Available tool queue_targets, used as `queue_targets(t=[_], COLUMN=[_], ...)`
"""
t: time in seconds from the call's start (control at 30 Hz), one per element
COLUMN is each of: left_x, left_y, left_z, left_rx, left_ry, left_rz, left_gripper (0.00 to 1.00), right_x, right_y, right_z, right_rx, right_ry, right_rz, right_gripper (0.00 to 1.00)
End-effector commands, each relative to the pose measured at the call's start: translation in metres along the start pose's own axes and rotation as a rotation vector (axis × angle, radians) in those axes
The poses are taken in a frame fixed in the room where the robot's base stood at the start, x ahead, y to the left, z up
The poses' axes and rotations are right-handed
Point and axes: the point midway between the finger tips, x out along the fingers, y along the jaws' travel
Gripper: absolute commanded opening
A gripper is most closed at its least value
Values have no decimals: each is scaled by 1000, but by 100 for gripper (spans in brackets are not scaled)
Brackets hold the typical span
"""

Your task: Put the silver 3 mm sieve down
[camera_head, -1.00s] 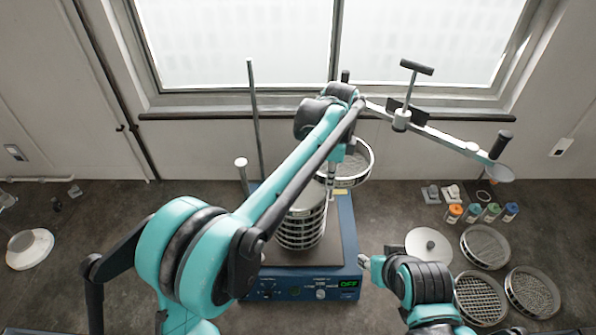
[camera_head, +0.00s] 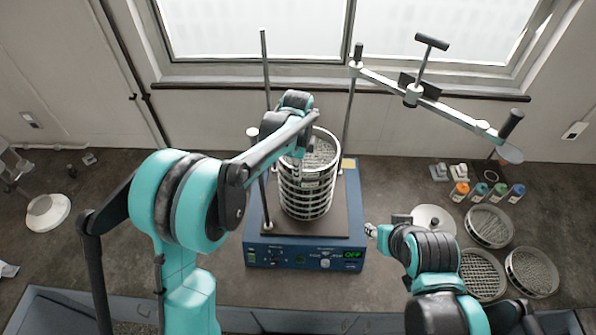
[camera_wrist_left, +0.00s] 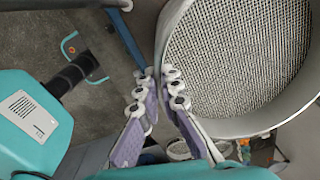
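The silver sieve (camera_head: 320,150), with a woven mesh floor, is at the top of the sieve stack (camera_head: 305,195), roughly in line with it. I cannot tell whether it fully rests there. My left gripper (camera_head: 300,150) is at its left rim in the head view. In the left wrist view the sieve's mesh (camera_wrist_left: 240,50) is large at right, and the left gripper's fingertips (camera_wrist_left: 159,73) are close together on both sides of its wall. My right gripper (camera_head: 371,230) is low beside the shaker's right front; its finger opening is too small to judge.
The blue shaker base (camera_head: 305,255) carries the stack between upright rods (camera_head: 266,75). A clamp bar (camera_head: 440,105) is swung out to the right. The left bench is mostly clear.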

Motion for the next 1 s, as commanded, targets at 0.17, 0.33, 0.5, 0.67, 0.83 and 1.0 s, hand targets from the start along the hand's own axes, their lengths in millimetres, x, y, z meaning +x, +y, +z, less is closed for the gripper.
queue_targets(t=[0.17,0.33,0.5,0.67,0.83,1.0], left_x=[8,8,12,11,11,0], left_y=[0,0,0,0,0,0], left_z=[0,0,0,0,0,0], left_rx=[0,0,0,0,-1,0], left_ry=[0,0,0,0,0,0], left_rz=[0,0,0,0,0,0], left_gripper=[0,0,15,26,26,26], right_x=[-1,0,2,2,2,-1], right_y=[0,0,0,0,0,0], right_z=[-1,0,2,1,1,-1], right_rx=[0,0,0,0,0,0], right_ry=[0,0,0,0,0,0], right_rz=[0,0,0,0,0,0], right_gripper=[40,40,40,40,40,40])
